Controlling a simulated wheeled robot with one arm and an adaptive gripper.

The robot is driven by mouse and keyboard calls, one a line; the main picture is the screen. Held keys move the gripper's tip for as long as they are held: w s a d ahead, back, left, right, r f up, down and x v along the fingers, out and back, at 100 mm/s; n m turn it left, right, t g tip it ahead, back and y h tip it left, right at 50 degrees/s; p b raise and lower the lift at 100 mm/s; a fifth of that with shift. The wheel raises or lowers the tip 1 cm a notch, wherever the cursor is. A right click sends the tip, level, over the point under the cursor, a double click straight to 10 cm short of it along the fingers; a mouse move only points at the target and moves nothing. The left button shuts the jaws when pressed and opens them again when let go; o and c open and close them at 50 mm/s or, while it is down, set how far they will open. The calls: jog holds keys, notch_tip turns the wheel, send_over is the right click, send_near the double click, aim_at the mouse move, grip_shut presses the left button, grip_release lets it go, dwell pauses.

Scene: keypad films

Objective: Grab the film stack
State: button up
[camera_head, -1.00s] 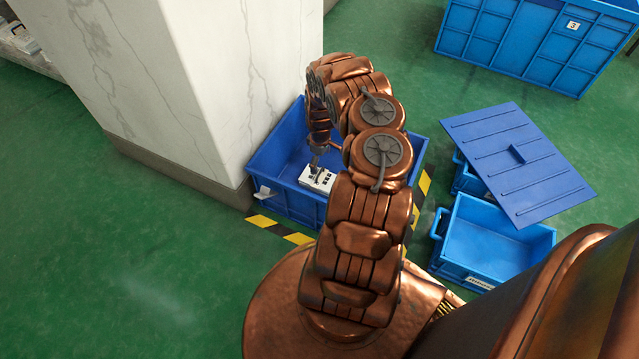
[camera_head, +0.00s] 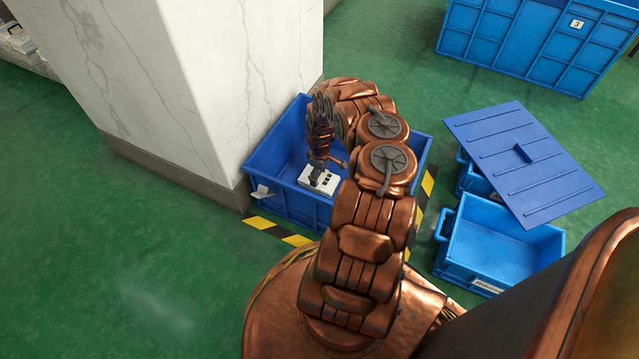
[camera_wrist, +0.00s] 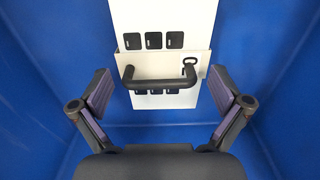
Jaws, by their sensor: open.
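The film stack (camera_head: 328,182) is white with dark square keys and lies inside a blue crate (camera_head: 290,205) beside the pillar. In the wrist view the white film stack (camera_wrist: 168,22) shows several dark keys, and a dark bar handle (camera_wrist: 160,84) crosses its middle. My gripper (camera_wrist: 160,92) is open, with one finger to the left and one to the right of the stack and handle. No finger visibly touches the stack. In the head view my gripper (camera_head: 318,172) is down inside the crate above the stack, and my arm hides the crate's right part.
A marble pillar (camera_head: 190,75) stands against the crate's left side. Yellow and black tape (camera_head: 262,223) marks the floor around it. A smaller open blue bin (camera_head: 500,240) and a tilted blue lid (camera_head: 520,165) are at right. A large blue container (camera_head: 530,45) stands behind.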

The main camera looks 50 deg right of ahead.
jog(key=shift+r, duration=0.1)
jog(key=c, duration=1.2)
jog(key=shift+r, duration=0.1)
